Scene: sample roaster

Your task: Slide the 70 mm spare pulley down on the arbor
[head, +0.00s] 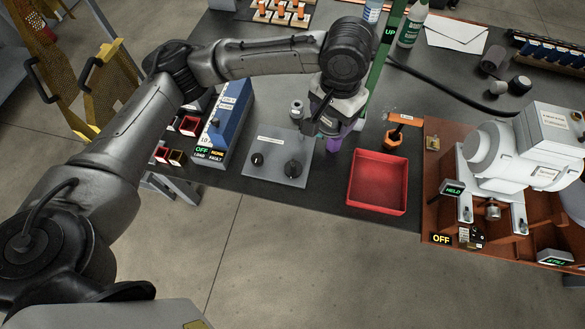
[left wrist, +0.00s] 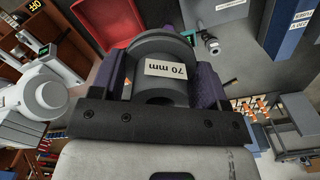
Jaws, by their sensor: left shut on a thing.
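My left gripper (head: 333,140) is over the workbench, between the grey spare plate and the red tray. In the left wrist view its purple fingers are shut on a dark grey pulley (left wrist: 160,48) with a white "70 mm" label. In the head view the gripper hides the pulley. I cannot tell which post, if any, is the arbor. My right gripper is not in view.
The red tray (head: 378,206) is empty, right of the gripper. An orange-brown bench (head: 430,215) with a white motor (head: 500,150) stands at right. A blue box (head: 228,125) is left of the plate. A green post (head: 388,60) rises behind the gripper.

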